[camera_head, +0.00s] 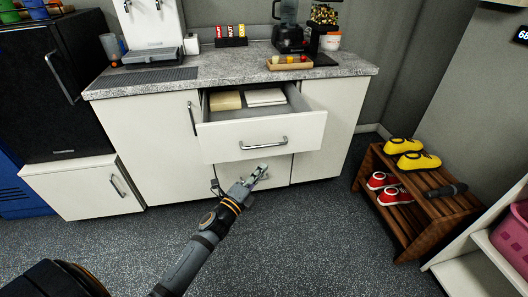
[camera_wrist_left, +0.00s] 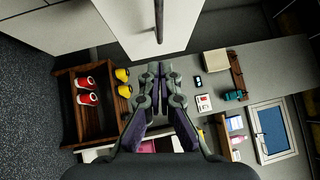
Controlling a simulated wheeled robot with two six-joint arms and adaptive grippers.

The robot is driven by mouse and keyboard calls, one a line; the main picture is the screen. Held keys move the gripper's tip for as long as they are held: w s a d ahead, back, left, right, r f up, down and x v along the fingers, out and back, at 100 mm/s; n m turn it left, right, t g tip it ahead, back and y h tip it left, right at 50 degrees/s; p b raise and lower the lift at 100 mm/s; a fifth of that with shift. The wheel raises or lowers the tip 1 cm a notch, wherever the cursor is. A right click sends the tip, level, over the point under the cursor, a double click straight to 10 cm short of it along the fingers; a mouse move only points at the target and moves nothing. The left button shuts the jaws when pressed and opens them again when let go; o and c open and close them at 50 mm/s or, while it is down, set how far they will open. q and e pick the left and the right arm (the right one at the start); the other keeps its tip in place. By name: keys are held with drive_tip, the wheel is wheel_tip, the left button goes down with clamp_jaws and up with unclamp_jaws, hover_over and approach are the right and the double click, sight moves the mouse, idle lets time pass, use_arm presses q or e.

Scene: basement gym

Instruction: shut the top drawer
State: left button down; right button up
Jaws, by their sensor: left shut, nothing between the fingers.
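The top drawer (camera_head: 262,139) of the white cabinet is pulled well out, with a metal bar handle (camera_head: 264,144) across its front. A yellowish item (camera_head: 226,100) and a white item (camera_head: 266,97) lie inside it. My left gripper (camera_head: 260,173) is shut and empty, below the handle and in front of the drawer in the head view; it looks apart from it. In the left wrist view, the fingers (camera_wrist_left: 158,72) point toward a white panel (camera_wrist_left: 128,22) with a metal handle (camera_wrist_left: 158,20). My right gripper is not in view.
The grey worktop (camera_head: 220,68) carries a coffee machine, a blender (camera_head: 289,28) and a wooden tray (camera_head: 290,64). A wooden shoe rack (camera_head: 412,222) with red and yellow shoes stands at right. A black fridge (camera_head: 50,85) stands at left. Floor before the cabinet is clear.

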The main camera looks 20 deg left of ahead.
use_arm(q)
drive_tip(key=w+a+r+p, duration=0.1)
drive_tip(key=w, duration=0.5)
drive_tip(key=shift+w+a+r, duration=0.15)
drive_tip(key=shift+w+a, duration=0.1)
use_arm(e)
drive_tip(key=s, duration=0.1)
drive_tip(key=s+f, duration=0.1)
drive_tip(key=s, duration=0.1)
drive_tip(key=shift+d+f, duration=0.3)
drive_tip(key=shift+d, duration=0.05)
